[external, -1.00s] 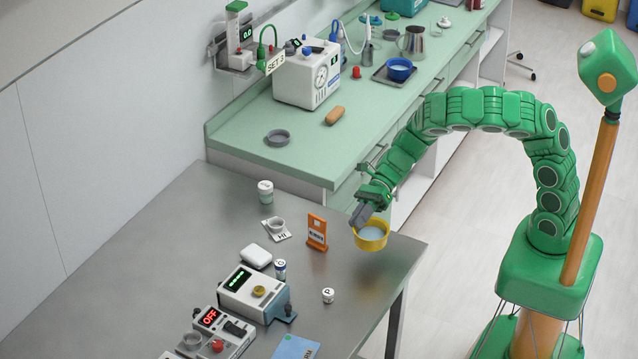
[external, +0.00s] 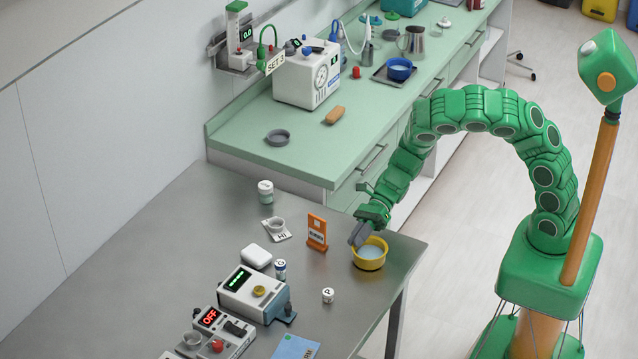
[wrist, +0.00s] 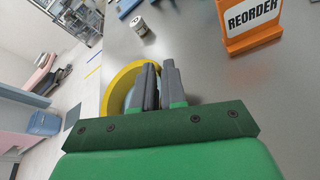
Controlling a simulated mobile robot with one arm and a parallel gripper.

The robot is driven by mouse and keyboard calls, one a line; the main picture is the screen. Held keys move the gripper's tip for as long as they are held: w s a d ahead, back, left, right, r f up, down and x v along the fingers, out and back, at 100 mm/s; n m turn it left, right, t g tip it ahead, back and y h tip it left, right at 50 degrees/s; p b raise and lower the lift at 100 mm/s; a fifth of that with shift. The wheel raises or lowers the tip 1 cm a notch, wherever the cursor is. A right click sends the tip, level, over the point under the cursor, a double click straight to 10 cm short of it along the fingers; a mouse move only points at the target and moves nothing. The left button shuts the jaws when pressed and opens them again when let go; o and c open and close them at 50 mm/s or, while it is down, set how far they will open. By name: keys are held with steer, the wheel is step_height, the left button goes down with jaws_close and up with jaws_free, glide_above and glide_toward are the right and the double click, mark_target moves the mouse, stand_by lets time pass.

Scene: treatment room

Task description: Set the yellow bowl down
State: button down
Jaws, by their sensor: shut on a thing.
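The yellow bowl (external: 369,258) is at the right end of the grey metal table (external: 170,235), near its edge. It looks level, with pale blue liquid inside, and appears to be at the table top; whether its base touches cannot be told. My gripper (external: 359,235) comes down from behind and is shut on the bowl's rim. In the wrist view the two grey fingers of my gripper (wrist: 159,82) cover part of the yellow bowl (wrist: 112,90). The bowl's near side is hidden behind them.
An orange sign (external: 317,232) reading REORDER in the wrist view (wrist: 250,17) stands just left of the bowl. A small jar marked P (external: 328,295) is in front. A white device (external: 252,293) and several jars stand further left. The green counter (external: 235,130) is behind.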

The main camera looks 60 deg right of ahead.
steer(key=c, duration=1.2)
jaws_free()
steer(key=shift+f, duration=0.1)
steer(key=shift+d, duration=0.15)
steer(key=shift+v, duration=5.9)
steer(key=shift+s, duration=0.1)
